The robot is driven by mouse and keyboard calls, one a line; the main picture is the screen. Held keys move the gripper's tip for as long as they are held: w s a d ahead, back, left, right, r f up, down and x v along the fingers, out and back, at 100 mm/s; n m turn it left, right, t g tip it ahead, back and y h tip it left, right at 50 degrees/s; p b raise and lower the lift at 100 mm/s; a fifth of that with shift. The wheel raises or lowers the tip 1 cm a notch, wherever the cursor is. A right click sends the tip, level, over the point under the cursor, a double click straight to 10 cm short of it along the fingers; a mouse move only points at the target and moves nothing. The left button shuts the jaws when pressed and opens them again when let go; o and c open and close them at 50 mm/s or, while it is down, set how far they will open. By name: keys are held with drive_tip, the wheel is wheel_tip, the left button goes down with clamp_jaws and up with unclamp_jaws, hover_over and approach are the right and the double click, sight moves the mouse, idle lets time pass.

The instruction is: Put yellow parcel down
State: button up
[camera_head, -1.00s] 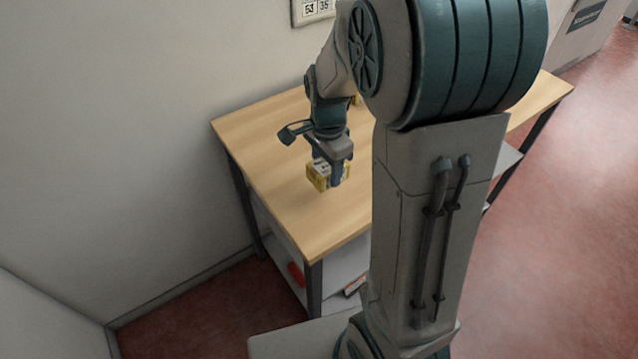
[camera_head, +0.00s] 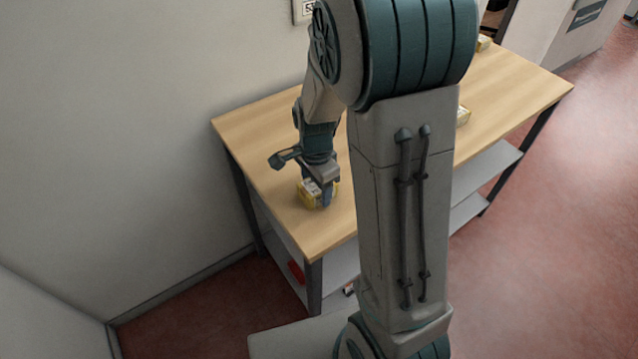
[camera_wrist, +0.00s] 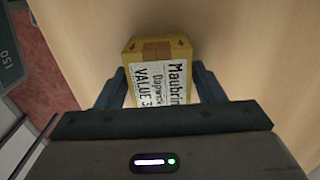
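The yellow parcel (camera_head: 308,196) is a small box with a white printed label, near the left front part of the wooden table. My gripper (camera_head: 318,190) points down at it from above. In the wrist view the yellow parcel (camera_wrist: 150,50) sits between the two fingers of my gripper (camera_wrist: 160,85), one along each side, and they look closed on it. The parcel is upright, low over the tabletop or touching it; I cannot tell which. Its near lower part is hidden by the gripper.
The wooden table (camera_head: 250,135) has bare top around the parcel. Other yellow parcels stand farther right on it, one behind my arm (camera_head: 463,116) and one at the back (camera_head: 484,43). A red item (camera_head: 296,272) lies on the lower shelf. A wall borders the left.

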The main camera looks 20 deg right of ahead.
drive_tip(key=shift+o, duration=0.5)
drive_tip(key=shift+r, duration=0.1)
drive_tip(key=shift+r, duration=0.25)
wheel_tip(320, 180, up, 11)
drive_tip(key=s+r+n+t, duration=0.3)
drive_tip(key=s+n, duration=1.1)
drive_tip(key=shift+s+d+r, duration=0.2)
drive_tip(key=shift+d+r, duration=0.15)
drive_tip(key=shift+r, duration=0.05)
